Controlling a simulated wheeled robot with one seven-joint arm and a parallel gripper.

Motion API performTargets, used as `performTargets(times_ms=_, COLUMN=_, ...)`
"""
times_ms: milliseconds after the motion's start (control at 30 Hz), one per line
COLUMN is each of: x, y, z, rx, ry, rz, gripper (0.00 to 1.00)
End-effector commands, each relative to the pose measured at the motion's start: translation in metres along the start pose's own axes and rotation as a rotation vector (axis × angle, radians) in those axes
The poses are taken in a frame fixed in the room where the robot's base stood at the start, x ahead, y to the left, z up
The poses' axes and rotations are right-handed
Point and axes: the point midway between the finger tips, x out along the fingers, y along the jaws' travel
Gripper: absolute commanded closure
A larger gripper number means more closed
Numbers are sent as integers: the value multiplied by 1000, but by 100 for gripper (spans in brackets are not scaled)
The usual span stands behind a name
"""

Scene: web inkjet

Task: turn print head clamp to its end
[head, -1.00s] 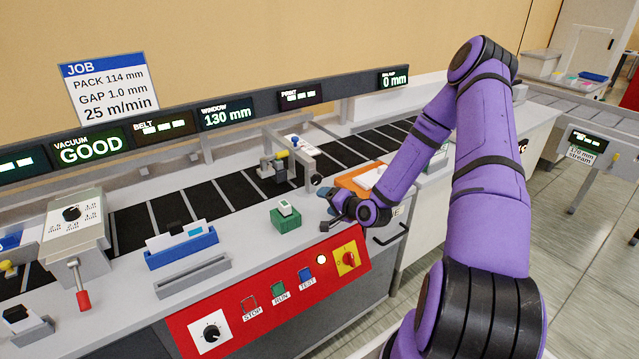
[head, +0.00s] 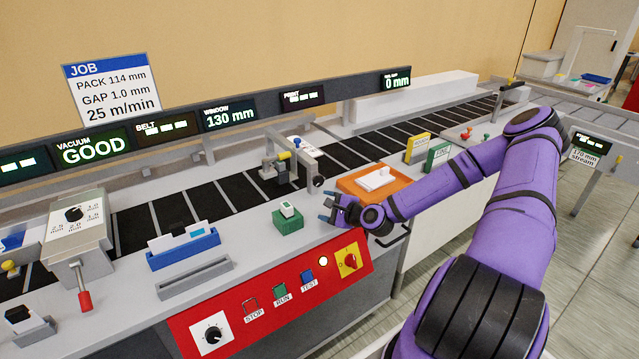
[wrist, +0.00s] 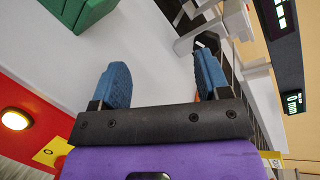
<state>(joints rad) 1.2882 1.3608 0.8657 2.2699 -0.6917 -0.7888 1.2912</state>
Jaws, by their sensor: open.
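The print head assembly (head: 283,163) stands on a grey bracket over the belt in the head view. It carries a yellow part, a blue-topped part and a dark round knob (head: 318,181) on its near side. I cannot tell for certain which part is the clamp. My gripper (head: 329,206) is in front of and below that knob, apart from it, with nothing between its fingers. In the wrist view the blue fingers of my gripper (wrist: 164,76) are spread wide. The dark knob (wrist: 207,41) shows beyond the right finger, with grey bracket parts around it.
A green block with a white top (head: 288,218) stands just left of my gripper. An orange tray (head: 371,185) lies to the right. Bare grey deck lies under the gripper.

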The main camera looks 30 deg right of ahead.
Motion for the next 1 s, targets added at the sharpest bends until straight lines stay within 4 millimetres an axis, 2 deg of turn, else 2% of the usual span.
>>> performTargets(times_ms=300, x=-8, y=-24, z=-27, rx=290, ry=15, rz=-280, gripper=30)
performTargets(times_ms=533, x=-7, y=-32, z=-32, rx=340, ry=16, rz=-336, gripper=30)
performTargets(times_ms=667, x=6, y=-36, z=-33, rx=338, ry=15, rz=-334, gripper=30)
performTargets(times_ms=1000, x=62, y=-54, z=-37, rx=337, ry=15, rz=-333, gripper=30)
